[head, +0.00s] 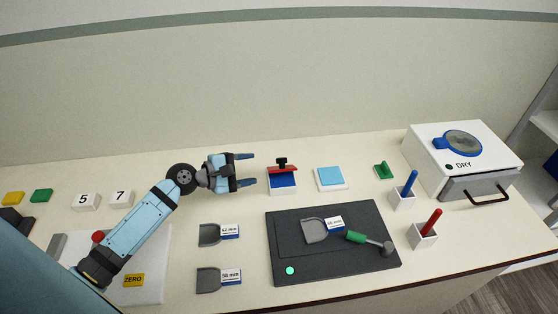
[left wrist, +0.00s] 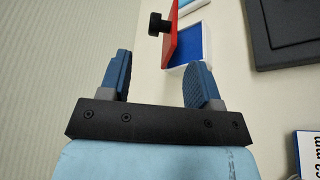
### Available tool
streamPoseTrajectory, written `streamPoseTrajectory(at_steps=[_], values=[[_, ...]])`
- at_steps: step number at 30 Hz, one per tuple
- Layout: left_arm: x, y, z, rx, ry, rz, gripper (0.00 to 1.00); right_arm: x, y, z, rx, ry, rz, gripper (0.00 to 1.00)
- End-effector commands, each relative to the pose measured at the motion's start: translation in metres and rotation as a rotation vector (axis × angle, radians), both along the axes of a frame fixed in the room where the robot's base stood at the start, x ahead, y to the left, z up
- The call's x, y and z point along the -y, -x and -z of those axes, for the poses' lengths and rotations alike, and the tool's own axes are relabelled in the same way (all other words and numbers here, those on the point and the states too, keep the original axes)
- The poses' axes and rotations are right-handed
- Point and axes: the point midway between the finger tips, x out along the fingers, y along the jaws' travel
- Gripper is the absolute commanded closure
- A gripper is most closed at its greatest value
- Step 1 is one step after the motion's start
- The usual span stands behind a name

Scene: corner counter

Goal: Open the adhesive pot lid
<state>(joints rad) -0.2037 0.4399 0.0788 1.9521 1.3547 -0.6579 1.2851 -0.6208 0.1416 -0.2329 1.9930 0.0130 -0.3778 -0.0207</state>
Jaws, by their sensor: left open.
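The adhesive pot (head: 284,189) is a small white box near the back middle of the counter. Its red lid (head: 283,169) with a black knob (head: 281,162) stands tilted up at the pot's back edge, and the blue inside shows. In the left wrist view the red lid (left wrist: 170,35) stands up from the pot (left wrist: 195,52), its black knob facing left. My left gripper (head: 254,170) is open and empty, just left of the pot, its fingers pointing toward it and apart from the lid. It also shows in the left wrist view (left wrist: 160,82). My right gripper is not seen.
A blue pad (head: 331,177) lies right of the pot. A dark mat (head: 290,255) with a scoop and green-handled tool lies in front. Holders with a blue pen (head: 410,183) and red pen (head: 432,222), and a white dryer box (head: 440,142), stand right. Labelled scoops (head: 209,235) lie front left.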

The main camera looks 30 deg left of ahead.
Motion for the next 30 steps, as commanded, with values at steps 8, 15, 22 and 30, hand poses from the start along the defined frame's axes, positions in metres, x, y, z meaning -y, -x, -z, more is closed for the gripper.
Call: streamPoseTrajectory(at_steps=[8,15,22,30], values=[[0.033,-0.048,0.012,0.002,0.001,0.0,0.43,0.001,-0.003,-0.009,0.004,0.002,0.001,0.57],[0.05,-0.072,0.021,0.0,0.0,0.001,0.43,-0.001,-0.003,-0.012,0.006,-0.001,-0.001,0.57],[0.054,-0.077,0.023,0.0,-0.001,0.001,0.43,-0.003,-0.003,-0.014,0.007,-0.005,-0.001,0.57],[0.054,-0.076,0.023,0.0,-0.001,0.001,0.68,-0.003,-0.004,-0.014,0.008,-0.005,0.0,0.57]])
